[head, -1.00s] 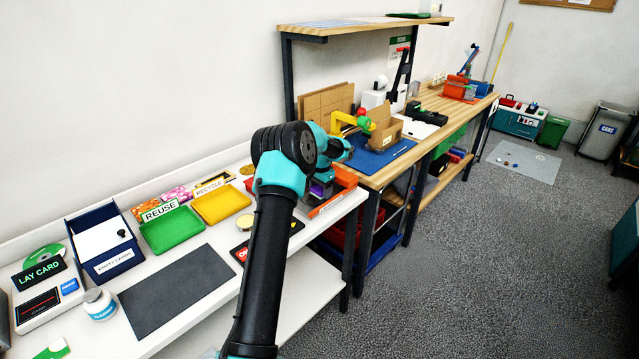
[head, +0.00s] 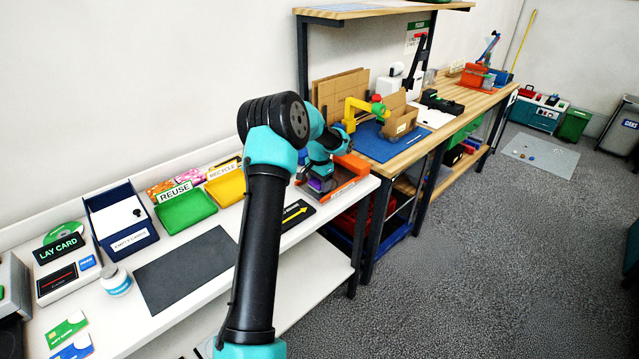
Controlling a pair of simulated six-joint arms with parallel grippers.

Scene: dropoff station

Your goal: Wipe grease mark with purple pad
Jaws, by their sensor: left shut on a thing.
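My left gripper (head: 318,187) points down at the right end of the white counter (head: 325,212), beside the orange-edged tray (head: 349,188). It is shut on the purple pad (head: 322,184), of which only a small part shows between the fingers. I cannot tell whether the pad touches the surface under it. I cannot make out the grease mark; my left arm covers part of the counter. My right gripper is out of view.
The wooden workbench (head: 420,150) adjoins at the right, with cardboard and a blue mat.

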